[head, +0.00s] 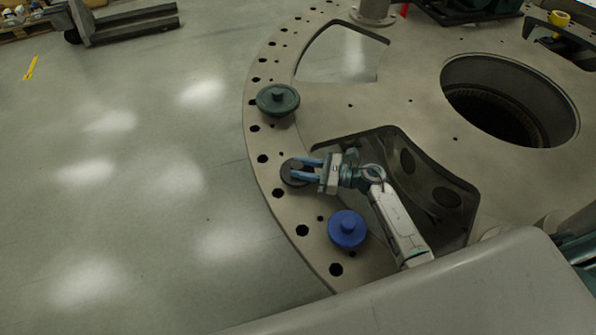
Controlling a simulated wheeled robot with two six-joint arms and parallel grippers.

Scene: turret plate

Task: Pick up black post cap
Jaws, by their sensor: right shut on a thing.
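The black post cap (288,173) is on the rim of the large beige turret plate (318,200), between a green cap and a blue cap. My right gripper (308,168) reaches over it from the right, its two blue fingers shut on the cap. The fingers and the gripper hide part of the cap. I cannot tell whether the cap touches the plate. My left gripper is not in view.
A dark green cap (278,99) sits on the rim above, and a blue cap (347,229) sits below. Bolt holes line the rim. The plate has cut-out openings and a large round hole (510,100). Grey floor (140,200) lies open at the left.

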